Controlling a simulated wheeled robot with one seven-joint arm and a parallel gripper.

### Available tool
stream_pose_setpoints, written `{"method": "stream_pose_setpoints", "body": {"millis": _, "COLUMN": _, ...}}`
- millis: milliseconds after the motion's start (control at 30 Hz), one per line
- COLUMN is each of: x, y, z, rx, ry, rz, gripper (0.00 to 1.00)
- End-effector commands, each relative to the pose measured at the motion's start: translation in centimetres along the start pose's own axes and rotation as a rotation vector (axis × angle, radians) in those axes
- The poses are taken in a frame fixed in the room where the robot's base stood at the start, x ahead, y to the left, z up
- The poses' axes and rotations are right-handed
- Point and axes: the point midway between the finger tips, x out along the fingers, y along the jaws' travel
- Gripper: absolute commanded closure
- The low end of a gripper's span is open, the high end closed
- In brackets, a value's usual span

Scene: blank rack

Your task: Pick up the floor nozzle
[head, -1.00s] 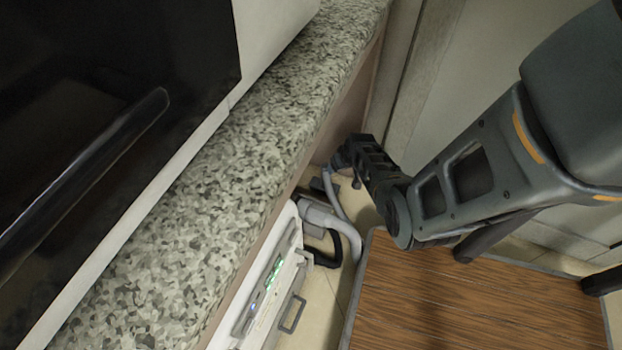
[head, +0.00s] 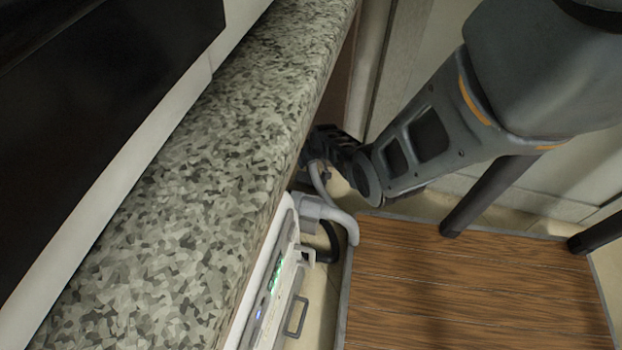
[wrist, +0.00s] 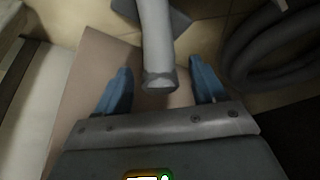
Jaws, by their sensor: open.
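The floor nozzle shows in the wrist view as a grey tubular neck (wrist: 157,45) with a flat dark grey foot (wrist: 178,20) on the tiled floor. My gripper (wrist: 160,72) is open, with one blue finger on each side of the neck's near end in the picture. A gap shows on both sides, and I see no contact. I cannot tell whether the neck lies at fingertip depth. In the head view my gripper (head: 318,145) is low beside the counter end, and its fingers are not clear. The nozzle there is mostly hidden by the gripper and the counter edge.
A speckled stone counter (head: 210,180) runs along the left. A white appliance with green lights (head: 275,285) stands below it. A wooden platform (head: 460,285) fills the lower right. A dark coiled hose (wrist: 270,55) lies right of the nozzle in the wrist view.

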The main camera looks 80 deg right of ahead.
Motion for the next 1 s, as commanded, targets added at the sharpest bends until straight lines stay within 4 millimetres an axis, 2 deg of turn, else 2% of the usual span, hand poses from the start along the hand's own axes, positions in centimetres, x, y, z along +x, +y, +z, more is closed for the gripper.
{"method": "stream_pose_setpoints", "body": {"millis": 67, "x": 0.68, "y": 0.0, "z": 0.07, "rx": 0.0, "ry": 0.0, "rz": 0.0, "gripper": 0.3}}
{"method": "stream_pose_setpoints", "body": {"millis": 367, "x": 0.68, "y": 0.0, "z": -0.02, "rx": 0.0, "ry": 0.0, "rz": 0.0, "gripper": 0.3}}
{"method": "stream_pose_setpoints", "body": {"millis": 1000, "x": 0.68, "y": 0.01, "z": 0.02, "rx": 0.0, "ry": 0.0, "rz": 0.0, "gripper": 0.92}}
